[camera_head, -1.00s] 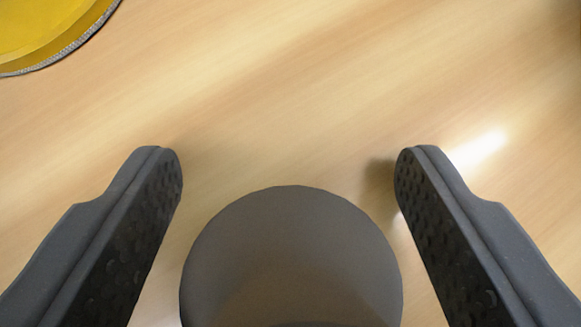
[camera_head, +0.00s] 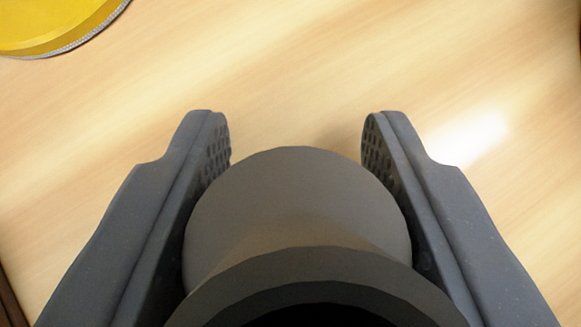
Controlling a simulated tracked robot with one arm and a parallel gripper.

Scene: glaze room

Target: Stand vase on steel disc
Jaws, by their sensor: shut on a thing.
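A dark grey-brown round vase (camera_head: 300,205) stands between the two fingers of my gripper (camera_head: 296,135), at the bottom middle of the view. Its rounded body shows, and its wide rim with a dark opening is nearest the camera. The fingers are shut on the body from left and right, with their tips reaching a little past it. The lower part of the vase is hidden by its own body and rim. I see no steel disc in this view.
A yellow round thing (camera_head: 50,25) with a pale grey edge is cut off at the top left. The light wooden tabletop (camera_head: 300,60) is clear beyond the fingertips. A dark edge shows at the lower left.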

